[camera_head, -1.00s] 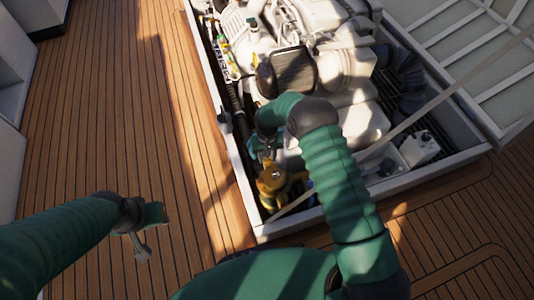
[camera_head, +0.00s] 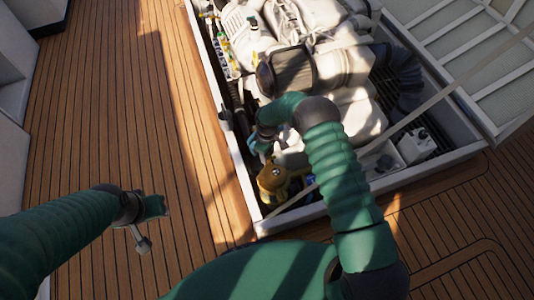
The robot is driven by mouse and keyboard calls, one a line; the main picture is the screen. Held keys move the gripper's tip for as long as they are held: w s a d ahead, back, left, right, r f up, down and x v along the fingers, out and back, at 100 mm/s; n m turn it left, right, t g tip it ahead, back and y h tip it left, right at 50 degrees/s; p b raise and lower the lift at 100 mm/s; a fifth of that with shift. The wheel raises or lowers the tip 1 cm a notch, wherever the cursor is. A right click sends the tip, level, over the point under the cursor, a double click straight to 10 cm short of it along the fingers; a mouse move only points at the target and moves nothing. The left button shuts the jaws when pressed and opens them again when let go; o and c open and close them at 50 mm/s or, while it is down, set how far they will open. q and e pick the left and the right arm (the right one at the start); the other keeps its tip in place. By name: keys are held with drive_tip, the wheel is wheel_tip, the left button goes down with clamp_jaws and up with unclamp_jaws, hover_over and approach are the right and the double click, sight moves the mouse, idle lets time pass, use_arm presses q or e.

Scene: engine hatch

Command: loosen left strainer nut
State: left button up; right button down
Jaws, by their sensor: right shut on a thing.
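The brass strainer (camera_head: 271,180) sits low in the near left corner of the open hatch. My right arm reaches over the hatch edge, and my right gripper (camera_head: 262,150) points down just above the strainer. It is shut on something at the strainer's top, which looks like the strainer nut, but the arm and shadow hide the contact. My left gripper (camera_head: 142,240) hangs over the wooden deck, away from the hatch. It is small and seen at an angle, so its jaw opening is unclear.
A white engine (camera_head: 345,70) with hoses fills the hatch behind the strainer. The pale hatch rim (camera_head: 236,165) borders it. A strap (camera_head: 440,100) crosses at the right. A white box (camera_head: 417,146) stands in the right corner. The wooden deck (camera_head: 110,110) at left is clear.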

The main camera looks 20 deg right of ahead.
drive_tip(key=shift+w+n, duration=0.1)
drive_tip(key=shift+n, duration=0.4)
drive_tip(key=c, duration=1)
unclamp_jaws()
drive_tip(key=shift+o, duration=0.2)
wheel_tip(320, 180, up, 17)
drive_tip(key=p, duration=0.6)
drive_tip(key=shift+f, duration=0.15)
